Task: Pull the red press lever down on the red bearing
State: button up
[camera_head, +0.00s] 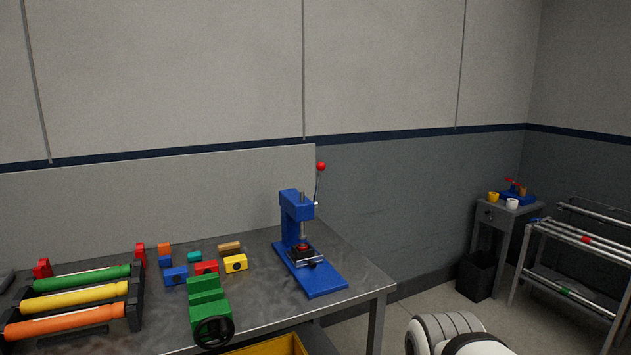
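A blue press (295,205) stands upright near the right end of the metal workbench. Its lever (318,185) is a thin rod rising on the right side, tipped with a red ball knob (321,166); the knob is above the press head. A small red bearing (303,247) sits on the dark press bed under the vertical ram. The ram's lower end is close above it; whether they touch I cannot tell. A white and grey part of my arm shows at the bottom edge, right of the bench. My gripper is not in view.
The workbench (350,262) also holds a green vise (207,298), several coloured blocks and a rack of green, yellow and orange rollers (70,298). A small side table (490,213), a dark bin (477,275) and a pipe rack (590,245) stand at right. Floor right of the bench is clear.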

aim_at(321, 167)
jog(key=z, duration=0.15)
jog(key=i, duration=2.1)
jog(key=u, duration=0.9)
